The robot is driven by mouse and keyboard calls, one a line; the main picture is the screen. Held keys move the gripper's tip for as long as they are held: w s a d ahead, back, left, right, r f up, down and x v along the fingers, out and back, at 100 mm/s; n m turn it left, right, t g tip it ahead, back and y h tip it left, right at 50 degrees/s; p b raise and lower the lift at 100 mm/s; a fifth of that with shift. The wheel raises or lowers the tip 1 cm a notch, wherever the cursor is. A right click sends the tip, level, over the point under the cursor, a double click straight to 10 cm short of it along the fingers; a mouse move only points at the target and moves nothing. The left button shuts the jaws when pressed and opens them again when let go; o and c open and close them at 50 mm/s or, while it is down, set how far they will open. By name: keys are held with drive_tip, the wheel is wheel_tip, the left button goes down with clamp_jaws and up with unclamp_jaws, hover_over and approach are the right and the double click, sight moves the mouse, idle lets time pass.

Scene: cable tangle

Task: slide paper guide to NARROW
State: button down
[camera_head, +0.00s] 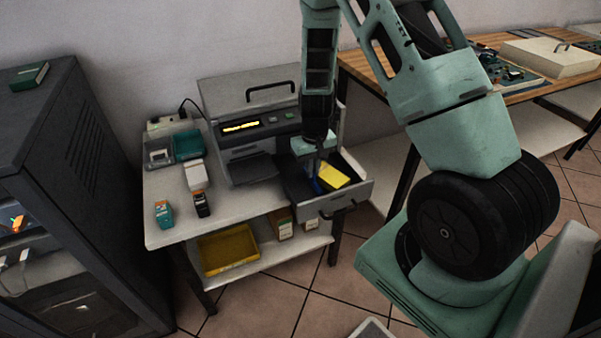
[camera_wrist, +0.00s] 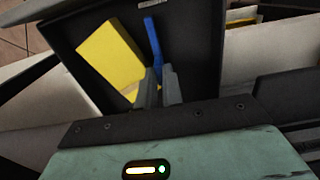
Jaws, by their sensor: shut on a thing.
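The blue paper guide (camera_wrist: 153,42) is a thin upright strip inside the dark open drawer (camera_wrist: 195,40) of the printer (camera_head: 247,120). My gripper (camera_wrist: 159,82) reaches down into the drawer and is shut on the guide, one finger on each side of it. In the head view, the guide (camera_head: 317,186) shows as a small blue patch below my gripper (camera_head: 316,172). A yellow block or stack (camera_wrist: 108,55) lies tilted left of the guide in the wrist view. A small label sits at the drawer's far edge; its text is unreadable, as are any guide position marks.
The printer stands on a light table (camera_head: 175,225) with boxes, cartridges and a teal tray (camera_head: 188,145) on the left. A yellow bin (camera_head: 228,249) is on the lower shelf. A dark cabinet (camera_head: 75,150) stands left, and a wooden workbench (camera_head: 385,75) right.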

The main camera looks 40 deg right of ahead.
drive_tip(key=shift+d, duration=0.25)
drive_tip(key=c, duration=1.5)
unclamp_jaws()
drive_tip(key=shift+r, duration=0.1)
wheel_tip(320, 180, up, 17)
drive_tip(key=shift+r+p, duration=0.15)
drive_tip(key=shift+p, duration=0.9)
